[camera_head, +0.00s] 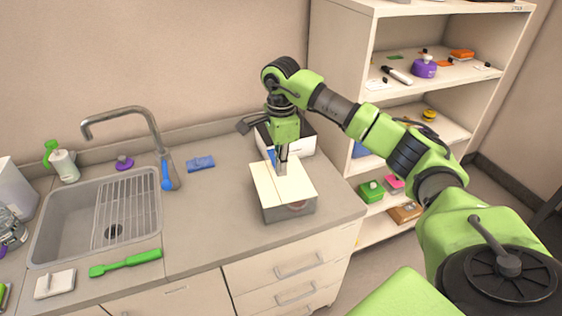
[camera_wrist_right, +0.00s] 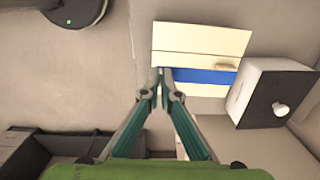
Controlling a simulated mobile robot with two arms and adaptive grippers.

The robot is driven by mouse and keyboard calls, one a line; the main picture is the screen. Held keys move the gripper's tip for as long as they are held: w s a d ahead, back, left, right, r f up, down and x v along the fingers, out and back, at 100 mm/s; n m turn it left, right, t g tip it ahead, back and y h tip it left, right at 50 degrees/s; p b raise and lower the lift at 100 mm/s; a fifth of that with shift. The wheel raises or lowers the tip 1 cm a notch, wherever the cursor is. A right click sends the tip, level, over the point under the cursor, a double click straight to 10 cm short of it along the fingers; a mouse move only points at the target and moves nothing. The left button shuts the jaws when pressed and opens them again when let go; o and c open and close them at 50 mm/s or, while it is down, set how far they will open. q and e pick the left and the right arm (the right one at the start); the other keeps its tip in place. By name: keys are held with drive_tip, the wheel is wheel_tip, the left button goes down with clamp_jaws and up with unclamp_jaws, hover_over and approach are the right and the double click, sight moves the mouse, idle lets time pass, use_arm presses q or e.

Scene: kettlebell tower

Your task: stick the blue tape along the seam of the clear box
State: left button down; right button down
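The box (camera_head: 296,209) stands on the counter with cream top flaps and greyish, see-through-looking sides. In the right wrist view its cream top (camera_wrist_right: 200,36) fills the upper middle. A blue tape strip (camera_wrist_right: 205,76) lies across that top, starting beside my fingertips. In the head view only a small bit of blue (camera_head: 271,156) shows beside the gripper. My right gripper (camera_head: 281,170) points down at the box top, its fingertips (camera_wrist_right: 161,88) together. I cannot tell whether tape is pinched between them. My left gripper is not in view.
A white and black box (camera_head: 302,142) stands close behind the clear box. A blue cloth (camera_head: 201,163), the sink (camera_head: 75,222) and a green brush (camera_head: 126,263) lie to the left. Shelves (camera_head: 340,60) stand at right.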

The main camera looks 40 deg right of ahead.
sight(281, 193)
idle(0.3)
drive_tip(key=shift+f+b, duration=0.75)
drive_tip(key=shift+f, duration=0.2)
wheel_tip(281, 193, down, 8)
drive_tip(key=b, duration=0.5)
drive_tip(key=shift+w+r, duration=0.1)
drive_tip(key=shift+r, duration=0.15)
drive_tip(key=shift+a+f+b, duration=0.1)
drive_tip(key=shift+f+b, duration=0.3)
drive_tip(key=shift+f, duration=0.1)
idle(0.4)
drive_tip(key=c, duration=2.2)
unclamp_jaws()
drive_tip(key=shift+r, duration=0.15)
wheel_tip(281, 193, up, 12)
drive_tip(key=shift+f, duration=0.1)
